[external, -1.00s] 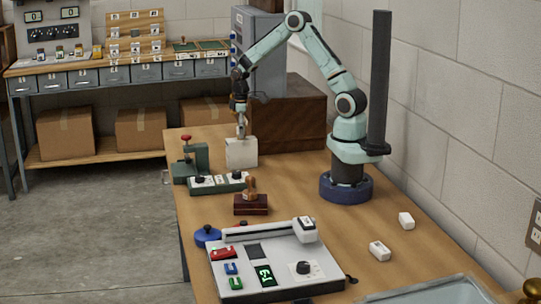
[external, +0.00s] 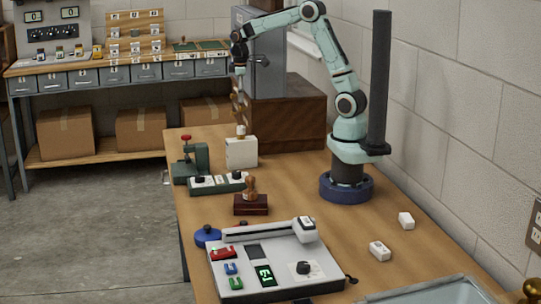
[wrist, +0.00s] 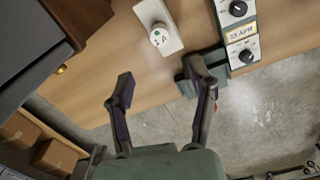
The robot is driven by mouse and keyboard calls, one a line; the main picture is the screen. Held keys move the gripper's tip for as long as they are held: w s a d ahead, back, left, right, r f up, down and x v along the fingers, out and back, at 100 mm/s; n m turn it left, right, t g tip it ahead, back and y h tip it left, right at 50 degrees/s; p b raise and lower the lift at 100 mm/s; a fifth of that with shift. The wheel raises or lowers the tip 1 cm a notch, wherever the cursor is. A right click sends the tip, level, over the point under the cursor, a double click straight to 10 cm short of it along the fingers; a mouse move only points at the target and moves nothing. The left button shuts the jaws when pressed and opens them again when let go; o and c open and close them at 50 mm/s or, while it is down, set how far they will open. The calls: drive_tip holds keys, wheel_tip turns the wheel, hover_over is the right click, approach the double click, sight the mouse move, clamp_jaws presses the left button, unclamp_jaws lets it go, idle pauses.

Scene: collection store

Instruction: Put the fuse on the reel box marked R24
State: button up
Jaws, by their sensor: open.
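A pale, round-topped fuse (external: 241,131) stands upright on a white block-shaped box (external: 241,153) near the far end of the table. In the wrist view the fuse (wrist: 160,37) has a green mark and "1 A" on its face, and the white box (wrist: 174,41) lies under it. No R24 mark is readable, so I cannot tell whether this is that reel box. My gripper (external: 240,70) is well above the fuse, apart from it. In the wrist view my gripper (wrist: 160,78) has its fingers spread with nothing between them.
A wooden cabinet (external: 290,115) stands behind. A stamp (external: 250,199), a grey instrument panel (external: 275,268) and small white blocks (external: 379,251) are nearer. Right of the stamp is clear.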

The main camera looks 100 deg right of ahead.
drive_tip(key=a+r+n, duration=0.1)
drive_tip(key=a+r, duration=0.2)
drive_tip(key=a, duration=1)
drive_tip(key=s+a+f+n, duration=0.1)
drive_tip(key=s+a+n, duration=0.1)
drive_tip(key=s+a, duration=1.2)
drive_tip(key=a, duration=0.2)
drive_tip(key=shift+s+a+f+y, duration=0.2)
drive_tip(key=shift+a+f+y, duration=0.1)
drive_tip(key=shift+y, duration=0.1)
